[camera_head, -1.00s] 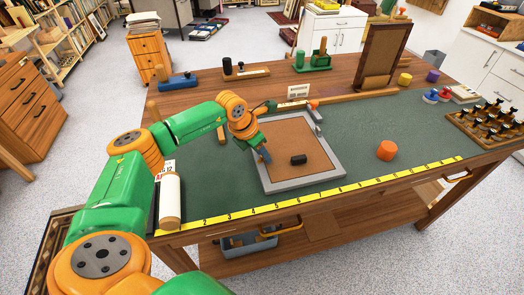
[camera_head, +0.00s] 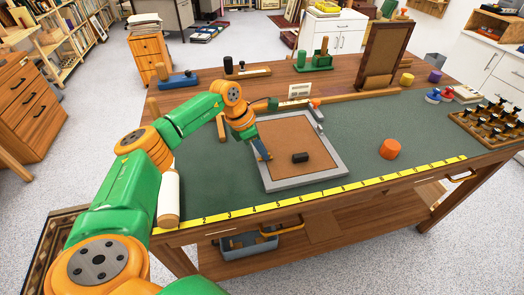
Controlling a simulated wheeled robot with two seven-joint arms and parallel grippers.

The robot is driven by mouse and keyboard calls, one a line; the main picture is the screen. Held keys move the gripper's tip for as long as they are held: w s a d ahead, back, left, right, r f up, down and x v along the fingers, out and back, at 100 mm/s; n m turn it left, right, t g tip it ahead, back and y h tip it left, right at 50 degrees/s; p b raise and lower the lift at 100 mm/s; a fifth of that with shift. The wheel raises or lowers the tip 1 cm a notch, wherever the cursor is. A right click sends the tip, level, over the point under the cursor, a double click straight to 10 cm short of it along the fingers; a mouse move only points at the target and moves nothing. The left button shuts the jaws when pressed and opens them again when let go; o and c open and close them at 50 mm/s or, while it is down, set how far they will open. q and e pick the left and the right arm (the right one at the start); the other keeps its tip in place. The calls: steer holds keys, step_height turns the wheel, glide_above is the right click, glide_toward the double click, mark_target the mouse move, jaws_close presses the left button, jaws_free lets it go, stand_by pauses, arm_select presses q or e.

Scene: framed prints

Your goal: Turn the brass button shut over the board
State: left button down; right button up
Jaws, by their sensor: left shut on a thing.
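A grey frame (camera_head: 334,152) lies flat on the green mat, with a brown board (camera_head: 297,136) inside it. A small black cylinder (camera_head: 300,157) sits on the board. My left gripper (camera_head: 264,156) points down at the frame's left side, its tips at the inner edge of the frame and board. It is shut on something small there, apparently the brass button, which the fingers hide. How the button is turned cannot be seen. My right gripper is out of view.
An orange cylinder (camera_head: 390,148) stands right of the frame. A yellow ruler (camera_head: 330,191) runs along the front edge. An upright brown frame (camera_head: 385,55) and a rack of dark-topped pieces (camera_head: 490,122) are farther right.

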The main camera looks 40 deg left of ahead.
arm_select(q)
steer(key=c, duration=0.9)
jaws_free()
steer(key=shift+d, duration=0.1)
steer(key=shift+c, duration=0.2)
steer(key=shift+r, duration=0.1)
steer(key=b+v, duration=0.1)
steer(key=v, duration=0.6)
